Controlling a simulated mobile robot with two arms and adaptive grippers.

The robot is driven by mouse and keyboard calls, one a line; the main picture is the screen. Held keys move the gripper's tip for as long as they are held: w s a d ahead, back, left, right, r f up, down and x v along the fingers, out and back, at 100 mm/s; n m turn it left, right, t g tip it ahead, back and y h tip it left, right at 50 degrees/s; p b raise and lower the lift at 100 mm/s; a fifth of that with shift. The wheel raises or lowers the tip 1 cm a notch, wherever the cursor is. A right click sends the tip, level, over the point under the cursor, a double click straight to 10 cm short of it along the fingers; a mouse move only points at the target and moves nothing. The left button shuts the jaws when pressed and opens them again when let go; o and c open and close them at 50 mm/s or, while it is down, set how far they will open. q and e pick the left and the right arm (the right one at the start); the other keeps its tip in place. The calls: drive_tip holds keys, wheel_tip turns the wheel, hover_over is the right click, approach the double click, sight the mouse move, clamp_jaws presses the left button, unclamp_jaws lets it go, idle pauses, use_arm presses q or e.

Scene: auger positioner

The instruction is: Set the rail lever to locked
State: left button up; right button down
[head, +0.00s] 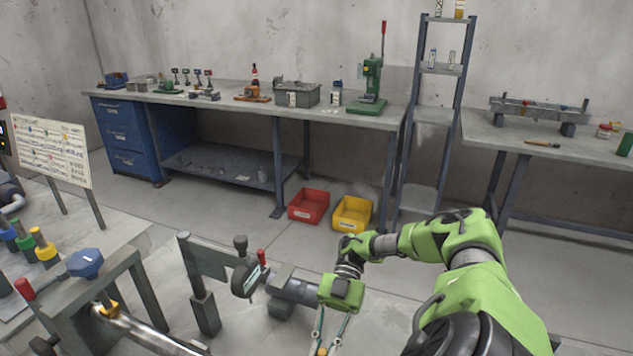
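A red-handled lever (25,289) stands on the grey frame at the lower left. A smaller red-tipped lever (261,257) stands on the grey positioner assembly, beside a dial (247,279) and a dark cylinder. I cannot tell which of the two is the rail lever, and no lock marking is readable. My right gripper (328,343) hangs at the bottom edge, to the right of the positioner and apart from both levers. Its slim fingers run down to the picture edge, so their opening is unclear. My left gripper is out of view.
A blue knob (85,263) tops the frame at left, with a metal tube (145,330) below it. A sign board (50,152) stands behind. A workbench (230,97), red bin (309,206) and yellow bin (352,214) are farther back. Floor behind the positioner is clear.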

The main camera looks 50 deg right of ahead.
drive_tip(key=shift+w+r, duration=0.1)
drive_tip(key=c, duration=2)
unclamp_jaws()
drive_tip(key=shift+o, duration=0.2)
drive_tip(key=shift+d, duration=0.1)
drive_tip(key=v, duration=0.7)
drive_tip(key=shift+d+r, duration=0.1)
drive_tip(key=shift+c, duration=0.4)
